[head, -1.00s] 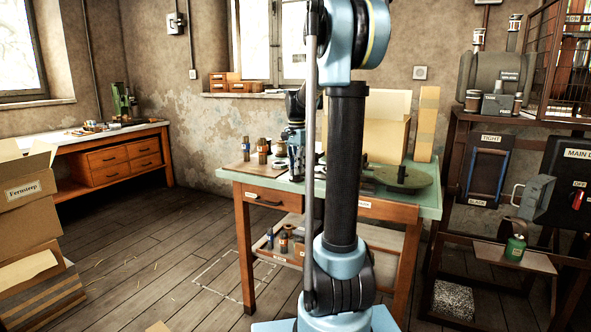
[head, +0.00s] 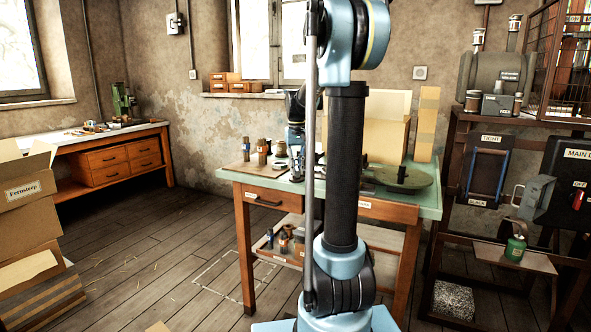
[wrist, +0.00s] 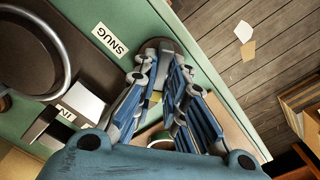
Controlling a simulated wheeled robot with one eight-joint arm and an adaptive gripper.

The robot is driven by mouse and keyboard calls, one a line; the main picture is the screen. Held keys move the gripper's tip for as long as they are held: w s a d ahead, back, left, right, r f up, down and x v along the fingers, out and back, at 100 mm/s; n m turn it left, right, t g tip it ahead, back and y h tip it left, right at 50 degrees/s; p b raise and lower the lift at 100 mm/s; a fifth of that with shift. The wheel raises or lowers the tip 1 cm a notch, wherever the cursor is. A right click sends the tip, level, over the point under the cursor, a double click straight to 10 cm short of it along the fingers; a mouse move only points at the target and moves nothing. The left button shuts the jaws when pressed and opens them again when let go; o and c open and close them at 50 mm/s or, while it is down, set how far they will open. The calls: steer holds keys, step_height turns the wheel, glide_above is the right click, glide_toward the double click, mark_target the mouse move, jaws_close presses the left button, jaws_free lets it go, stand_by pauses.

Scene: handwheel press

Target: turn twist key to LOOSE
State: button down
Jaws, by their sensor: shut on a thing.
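My gripper (wrist: 165,90) points down over the green-topped table in the wrist view. Its blue-grey fingers are closed in on a small thing at the dark rounded end of a plate; this appears to be the twist key, but the fingers hide almost all of it. A white SNUG label (wrist: 111,40) lies to the left of the fingertips. I cannot read a LOOSE label in either view. In the head view my gripper (head: 297,158) shows at the table's middle, partly behind my arm, and the key cannot be made out there.
In the head view several small cylinders stand left of my gripper on the table (head: 230,174).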

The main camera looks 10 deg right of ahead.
mark_target(297, 168)
steer(key=n, duration=0.5)
steer(key=shift+n, duration=0.3)
steer(key=n, duration=0.5)
steer(key=shift+d, duration=0.1)
stand_by(0.3)
steer(key=c, duration=1.6)
jaws_free()
steer(key=shift+f, duration=0.1)
steer(key=shift+c, duration=0.2)
step_height(297, 168, up, 12)
steer(key=shift+w, duration=0.15)
